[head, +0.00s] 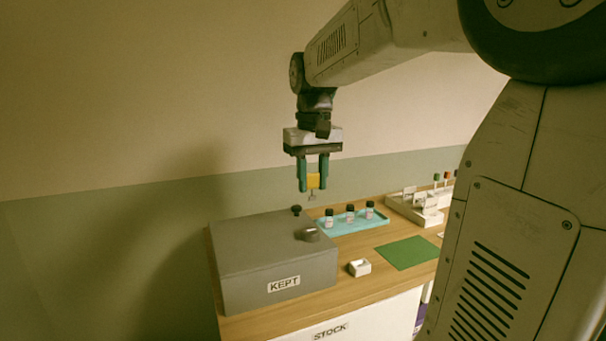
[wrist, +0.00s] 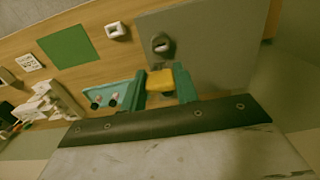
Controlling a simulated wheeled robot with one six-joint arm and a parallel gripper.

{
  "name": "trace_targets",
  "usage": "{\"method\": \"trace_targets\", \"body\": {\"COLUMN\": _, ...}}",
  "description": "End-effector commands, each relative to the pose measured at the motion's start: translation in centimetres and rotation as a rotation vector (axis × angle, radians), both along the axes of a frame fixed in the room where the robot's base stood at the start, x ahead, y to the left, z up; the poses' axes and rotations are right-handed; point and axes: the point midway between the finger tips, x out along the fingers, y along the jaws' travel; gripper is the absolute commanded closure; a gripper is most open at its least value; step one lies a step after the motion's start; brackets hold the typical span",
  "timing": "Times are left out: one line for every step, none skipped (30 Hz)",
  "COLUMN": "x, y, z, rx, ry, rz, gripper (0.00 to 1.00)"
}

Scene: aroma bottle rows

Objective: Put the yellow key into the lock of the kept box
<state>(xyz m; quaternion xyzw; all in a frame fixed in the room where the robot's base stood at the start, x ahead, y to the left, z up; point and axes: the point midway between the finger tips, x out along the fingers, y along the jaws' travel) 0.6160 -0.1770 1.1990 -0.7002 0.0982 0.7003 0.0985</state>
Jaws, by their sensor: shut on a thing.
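My gripper (head: 313,182) is shut on the yellow key (head: 313,181), whose metal shaft points down. It holds the key in the air above the back right part of the kept box. In the wrist view the yellow key (wrist: 160,79) sits between the two teal fingers. The kept box (head: 262,255) is grey, closed, and labelled KEPT on its front. A raised round lock (head: 308,234) sits on its lid toward the right side. The lock (wrist: 160,43) shows a slot in the wrist view, apart from the key.
A dark knob (head: 296,210) stands at the lid's back edge. A teal tray (head: 345,228) with several small bottles lies behind and right of the box. A small white block (head: 359,267), a green mat (head: 408,252) and a white rack (head: 412,211) stand further right on the wooden top.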

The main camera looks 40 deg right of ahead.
Motion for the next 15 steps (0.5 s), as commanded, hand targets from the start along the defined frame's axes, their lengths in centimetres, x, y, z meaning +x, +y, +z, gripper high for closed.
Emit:
{"method": "trace_targets", "body": {"x": 0.0, "y": 0.1, "z": 0.0, "rx": 0.000, "ry": 0.000, "rz": 0.002, "gripper": 0.93}}
{"method": "trace_targets", "body": {"x": 0.0, "y": 0.1, "z": 0.0, "rx": 0.000, "ry": 0.000, "rz": 0.002, "gripper": 0.93}}
{"method": "trace_targets", "body": {"x": 0.0, "y": 0.2, "z": 0.0, "rx": 0.000, "ry": 0.000, "rz": 0.003, "gripper": 0.93}}
{"method": "trace_targets", "body": {"x": 0.1, "y": 0.2, "z": 0.0, "rx": 0.000, "ry": 0.000, "rz": 0.003, "gripper": 0.93}}
{"method": "trace_targets", "body": {"x": 0.1, "y": 0.2, "z": 0.0, "rx": 0.000, "ry": 0.000, "rz": 0.003, "gripper": 0.93}}
{"method": "trace_targets", "body": {"x": 0.0, "y": 0.2, "z": 0.0, "rx": 0.000, "ry": 0.000, "rz": 0.003, "gripper": 0.93}}
{"method": "trace_targets", "body": {"x": 0.0, "y": 0.2, "z": 0.0, "rx": 0.000, "ry": 0.000, "rz": 0.003, "gripper": 0.93}}
{"method": "trace_targets", "body": {"x": 0.0, "y": 0.2, "z": 0.0, "rx": 0.000, "ry": 0.000, "rz": 0.003, "gripper": 0.93}}
{"method": "trace_targets", "body": {"x": -0.1, "y": 0.2, "z": 0.0, "rx": 0.000, "ry": 0.000, "rz": 0.003, "gripper": 0.93}}
{"method": "trace_targets", "body": {"x": -0.1, "y": 0.2, "z": -0.2, "rx": 0.000, "ry": 0.001, "rz": 0.003, "gripper": 0.93}}
{"method": "trace_targets", "body": {"x": -0.1, "y": 0.2, "z": -0.3, "rx": 0.000, "ry": 0.001, "rz": 0.002, "gripper": 0.93}}
{"method": "trace_targets", "body": {"x": -0.1, "y": 0.2, "z": -0.5, "rx": 0.000, "ry": 0.001, "rz": 0.002, "gripper": 0.93}}
{"method": "trace_targets", "body": {"x": -0.1, "y": 0.1, "z": -0.7, "rx": 0.000, "ry": 0.001, "rz": 0.002, "gripper": 0.93}}
{"method": "trace_targets", "body": {"x": -0.1, "y": 0.1, "z": -1.0, "rx": 0.000, "ry": 0.001, "rz": 0.001, "gripper": 0.93}}
{"method": "trace_targets", "body": {"x": -0.1, "y": 0.1, "z": -1.3, "rx": 0.000, "ry": 0.001, "rz": 0.001, "gripper": 0.93}}
